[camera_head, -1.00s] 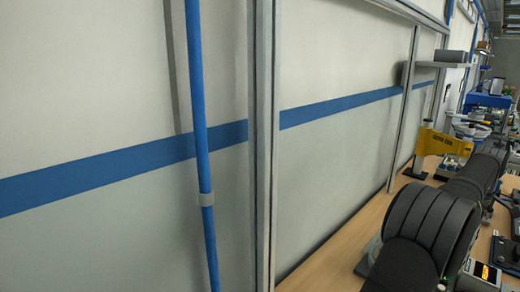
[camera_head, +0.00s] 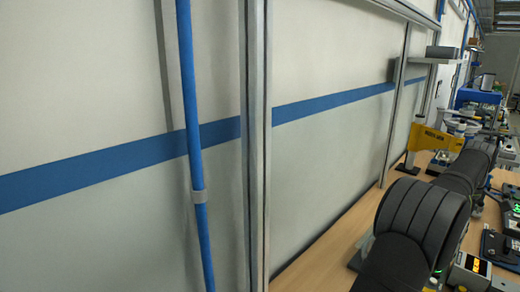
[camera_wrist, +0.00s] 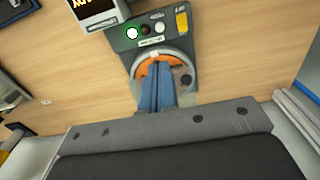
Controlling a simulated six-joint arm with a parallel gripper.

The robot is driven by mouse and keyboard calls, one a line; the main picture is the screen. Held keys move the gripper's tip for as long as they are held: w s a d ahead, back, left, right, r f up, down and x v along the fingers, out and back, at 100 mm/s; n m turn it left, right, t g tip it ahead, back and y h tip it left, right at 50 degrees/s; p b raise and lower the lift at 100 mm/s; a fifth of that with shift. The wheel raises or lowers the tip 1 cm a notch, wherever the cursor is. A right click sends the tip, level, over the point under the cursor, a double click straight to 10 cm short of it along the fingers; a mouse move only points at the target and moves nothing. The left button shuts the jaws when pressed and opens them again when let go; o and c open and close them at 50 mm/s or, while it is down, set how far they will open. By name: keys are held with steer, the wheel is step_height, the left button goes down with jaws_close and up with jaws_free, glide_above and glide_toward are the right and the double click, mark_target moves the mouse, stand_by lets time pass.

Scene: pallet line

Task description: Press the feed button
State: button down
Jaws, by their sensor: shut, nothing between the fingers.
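In the wrist view, a grey control panel (camera_wrist: 125,46) lies on the wooden table. It carries a glowing green-white round button (camera_wrist: 132,34), a small dark button (camera_wrist: 145,30), a white button (camera_wrist: 159,27) and a yellow label (camera_wrist: 182,22). I cannot read which is the feed button. A round part with an orange face (camera_wrist: 145,68) sits at the panel's near end. My gripper (camera_wrist: 158,66) is shut and empty; its blue fingers overlap the orange face in the picture and hide part of it. Whether they touch it I cannot tell.
A box with a lit display (camera_wrist: 97,12) adjoins the panel's upper left. In the head view, a yellow sign (camera_head: 437,140) stands on the table by the wall. A blue pipe (camera_head: 188,110) runs down the wall.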

step_height(320, 180, down, 7)
steer(key=s+m+t+h, duration=0.1)
steer(key=m+t, duration=0.8)
steer(key=m, duration=1.1)
steer(key=shift+a+f, duration=0.1)
steer(key=shift+f, duration=4.35)
steer(key=shift+f, duration=0.45)
